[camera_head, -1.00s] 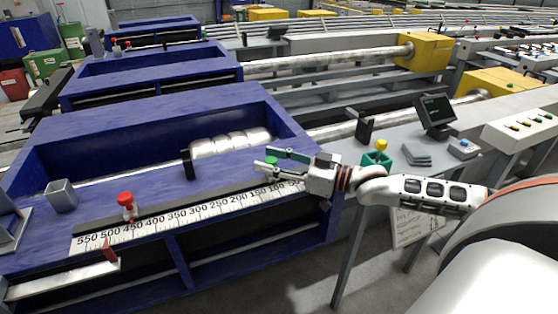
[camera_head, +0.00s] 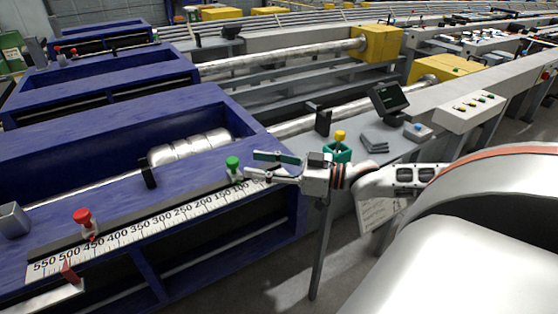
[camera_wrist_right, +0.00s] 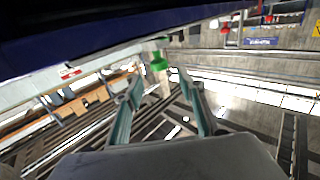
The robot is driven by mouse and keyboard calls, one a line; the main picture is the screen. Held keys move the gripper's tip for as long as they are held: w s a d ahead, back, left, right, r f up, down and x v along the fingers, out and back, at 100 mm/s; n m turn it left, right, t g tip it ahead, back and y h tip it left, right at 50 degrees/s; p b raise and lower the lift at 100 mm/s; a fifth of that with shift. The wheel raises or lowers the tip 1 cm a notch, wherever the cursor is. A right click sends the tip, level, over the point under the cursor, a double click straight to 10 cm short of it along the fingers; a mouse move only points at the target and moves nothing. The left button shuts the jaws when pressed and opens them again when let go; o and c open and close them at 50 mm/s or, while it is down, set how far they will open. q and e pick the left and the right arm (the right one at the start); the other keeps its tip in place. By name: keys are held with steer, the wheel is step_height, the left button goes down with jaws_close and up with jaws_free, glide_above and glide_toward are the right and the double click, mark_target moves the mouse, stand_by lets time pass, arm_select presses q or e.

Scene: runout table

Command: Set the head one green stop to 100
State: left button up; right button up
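The green stop (camera_head: 233,165) stands upright on the rail behind the white number scale (camera_head: 130,234) of the nearest blue frame, near its low-number right end. It looks close to the 100 and 150 marks; the exact reading cannot be told. My right gripper (camera_head: 254,165) is open and empty, just right of the green stop, apart from it. In the right wrist view the green stop (camera_wrist_right: 158,66) shows beyond the gap between the open fingers (camera_wrist_right: 159,84). A red stop (camera_head: 84,221) stands farther left on the rail. My left gripper is not in view.
A black upright bracket (camera_head: 148,174) stands behind the rail. Right of the frame, a grey table holds a teal holder with a yellow knob (camera_head: 340,138), a small screen (camera_head: 387,101) and a box with a blue button (camera_head: 418,130). A red pointer (camera_head: 70,273) sits below the scale.

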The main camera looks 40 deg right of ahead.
steer(key=shift+v, duration=2.3)
